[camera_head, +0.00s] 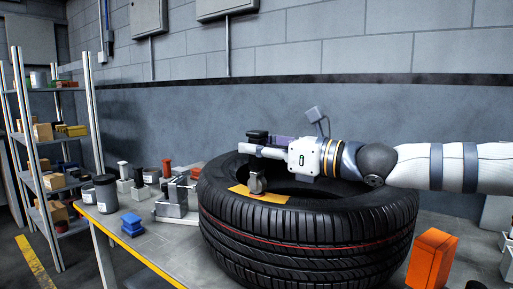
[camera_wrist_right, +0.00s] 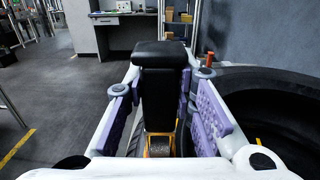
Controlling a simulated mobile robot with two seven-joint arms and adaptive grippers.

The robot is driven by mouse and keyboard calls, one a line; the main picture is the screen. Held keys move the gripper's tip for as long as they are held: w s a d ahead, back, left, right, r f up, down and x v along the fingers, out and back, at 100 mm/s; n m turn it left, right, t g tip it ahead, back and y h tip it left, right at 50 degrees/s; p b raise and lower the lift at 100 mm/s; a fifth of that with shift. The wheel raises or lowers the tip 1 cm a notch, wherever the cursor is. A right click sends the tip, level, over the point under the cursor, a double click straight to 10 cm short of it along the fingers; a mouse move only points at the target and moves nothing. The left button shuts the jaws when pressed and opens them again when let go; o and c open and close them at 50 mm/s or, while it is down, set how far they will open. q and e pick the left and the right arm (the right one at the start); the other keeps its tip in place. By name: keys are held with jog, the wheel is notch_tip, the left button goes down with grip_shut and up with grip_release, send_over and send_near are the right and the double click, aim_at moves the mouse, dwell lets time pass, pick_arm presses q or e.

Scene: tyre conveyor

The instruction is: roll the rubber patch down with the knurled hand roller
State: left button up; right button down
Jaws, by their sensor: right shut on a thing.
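The tyre (camera_head: 310,235) lies flat on the workbench. A flat yellow-orange patch (camera_head: 275,198) lies on its upper sidewall, at the near left. My right gripper (camera_head: 262,149) reaches in from the right above the tyre and is shut on the hand roller. The roller's black handle (camera_wrist_right: 160,65) stands up between the purple finger pads. Its grey metal roller end (camera_head: 256,182) points down at the patch; whether it touches or hovers just above, I cannot tell. The grey roller end also shows low in the wrist view (camera_wrist_right: 159,147). My left gripper is out of view.
Left of the tyre, the workbench (camera_head: 150,240) holds dark jars (camera_head: 106,192), blue blocks (camera_head: 131,224) and grey metal blocks (camera_head: 176,203). An orange box (camera_head: 432,258) stands at the tyre's right. A loaded shelf rack (camera_head: 45,150) stands at the left, a grey wall behind.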

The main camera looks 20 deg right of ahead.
jog(key=shift+f, duration=0.25)
